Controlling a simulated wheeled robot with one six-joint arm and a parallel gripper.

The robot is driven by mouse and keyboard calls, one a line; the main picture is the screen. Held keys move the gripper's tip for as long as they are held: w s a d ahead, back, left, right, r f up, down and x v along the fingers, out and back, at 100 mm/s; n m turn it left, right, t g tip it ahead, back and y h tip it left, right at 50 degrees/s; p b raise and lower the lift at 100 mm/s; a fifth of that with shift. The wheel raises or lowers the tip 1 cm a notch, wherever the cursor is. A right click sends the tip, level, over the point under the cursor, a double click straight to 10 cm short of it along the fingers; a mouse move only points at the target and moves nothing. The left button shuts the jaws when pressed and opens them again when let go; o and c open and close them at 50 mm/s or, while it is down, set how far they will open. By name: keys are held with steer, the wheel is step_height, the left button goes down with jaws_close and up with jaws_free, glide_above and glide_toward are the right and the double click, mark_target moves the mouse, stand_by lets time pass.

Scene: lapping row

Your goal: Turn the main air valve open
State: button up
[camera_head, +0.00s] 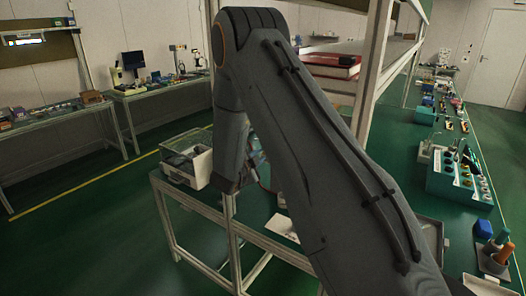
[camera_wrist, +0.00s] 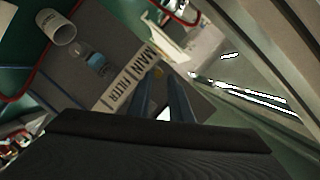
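In the wrist view a grey panel (camera_wrist: 118,52) carries a white label strip (camera_wrist: 128,80) reading MAIN and FILTER, tilted in the picture. My gripper (camera_wrist: 161,76) reaches over the panel beside the MAIN end of the strip. Its two dark blue-grey fingers stand apart, with a bright patch showing between them. I cannot tell whether the fingertips touch anything. I cannot make out the main air valve's handle. A small blue part (camera_wrist: 97,60) and a pale cylinder (camera_wrist: 57,28) sit on the panel's upper left. In the head view my arm hides the gripper and panel.
A red-edged loop runs around the panel's upper left. A clear bin (camera_head: 190,160) sits on the green bench. Open green floor (camera_head: 90,230) lies left.

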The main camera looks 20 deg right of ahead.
mark_target(263, 153)
steer(key=shift+p+x, duration=0.6)
steer(key=shift+x, duration=1.3)
jaws_close()
steer(key=shift+r, duration=0.1)
steer(key=shift+w+r, duration=0.25)
steer(key=shift+r, duration=0.05)
jaws_free()
steer(key=shift+f, duration=0.1)
steer(key=shift+s+f, duration=0.2)
steer(key=shift+r, duration=0.1)
